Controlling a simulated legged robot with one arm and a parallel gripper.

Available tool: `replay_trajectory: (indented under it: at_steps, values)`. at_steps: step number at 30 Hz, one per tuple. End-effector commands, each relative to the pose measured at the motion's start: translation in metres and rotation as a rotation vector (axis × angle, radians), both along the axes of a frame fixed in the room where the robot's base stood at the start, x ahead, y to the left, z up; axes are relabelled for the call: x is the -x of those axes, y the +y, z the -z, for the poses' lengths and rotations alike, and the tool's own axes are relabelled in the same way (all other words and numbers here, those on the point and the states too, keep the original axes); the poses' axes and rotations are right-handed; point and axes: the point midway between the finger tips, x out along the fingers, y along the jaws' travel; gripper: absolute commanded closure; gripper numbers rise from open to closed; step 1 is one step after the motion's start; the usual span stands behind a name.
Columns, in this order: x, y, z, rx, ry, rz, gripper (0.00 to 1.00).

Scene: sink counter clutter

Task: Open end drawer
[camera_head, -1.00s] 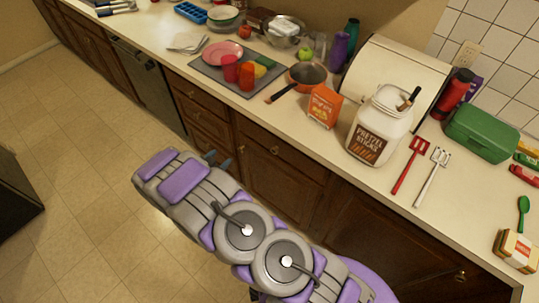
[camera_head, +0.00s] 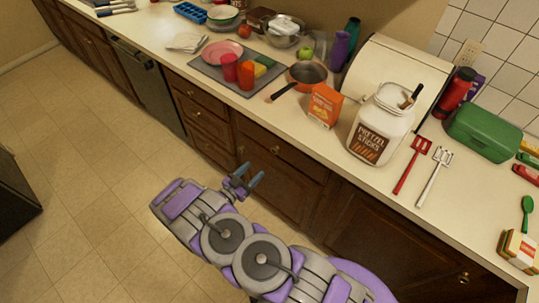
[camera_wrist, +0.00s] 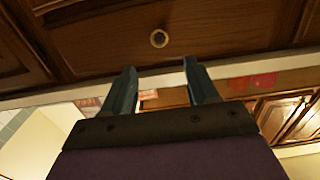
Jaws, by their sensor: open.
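The cabinet front under the counter has several dark wood drawers with round knobs. One wide drawer (camera_head: 300,160) is shut below the orange box. A stack of narrower shut drawers (camera_head: 200,115) is to its left. I cannot tell which one is the end drawer. My gripper (camera_head: 249,175) is open and empty, in front of the cabinets and below counter height. In the wrist view, a round knob (camera_wrist: 159,39) on a wood front shows beyond the open fingers (camera_wrist: 160,66), apart from them.
The counter (camera_head: 250,112) is crowded with a pan (camera_head: 307,74), an orange box (camera_head: 325,105), a pretzel jar (camera_head: 381,125), and red and white spatulas. A dishwasher (camera_head: 148,85) stands left of the drawers.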

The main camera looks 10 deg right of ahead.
Motion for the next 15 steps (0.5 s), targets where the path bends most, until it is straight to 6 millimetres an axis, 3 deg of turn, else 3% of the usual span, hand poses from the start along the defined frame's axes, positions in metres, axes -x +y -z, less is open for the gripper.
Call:
replay_trajectory:
  at_steps: [15]
  values:
    - [-0.062, -0.071, 0.001, -0.001, -0.002, 0.003, 0.41]
